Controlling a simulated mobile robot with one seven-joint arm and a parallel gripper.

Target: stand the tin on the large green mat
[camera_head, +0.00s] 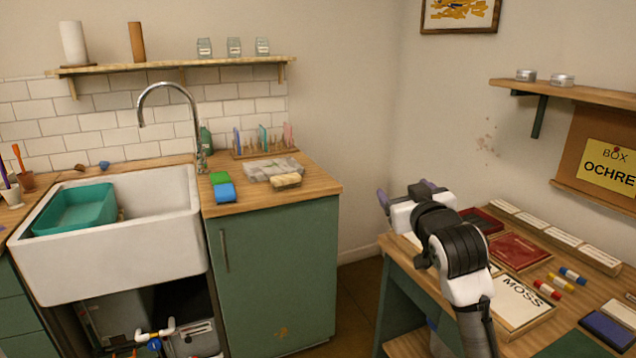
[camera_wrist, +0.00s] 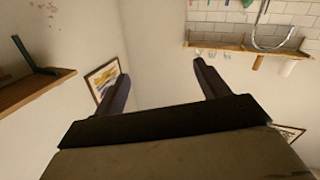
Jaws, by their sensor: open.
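Two low silver tins, one on the left (camera_head: 526,75) and one on the right (camera_head: 562,79), sit side by side on the wall shelf at the upper right. I cannot tell which one the task means. A dark green mat-like patch (camera_head: 574,346) shows at the bottom edge of the head view, on the right table; most of it is cut off. My gripper (camera_head: 407,190) is raised over the far left end of that table, left of and below the tins. In the wrist view its two fingers (camera_wrist: 160,72) are spread, with nothing between them.
The right table holds a MOSS board (camera_head: 520,302), a dark red tray (camera_head: 518,251), small coloured tubes (camera_head: 556,282) and a blue pad (camera_head: 607,328). The wall shelf (camera_head: 590,93) overhangs its back. A sink (camera_head: 130,225) and green cabinet (camera_head: 275,275) stand left.

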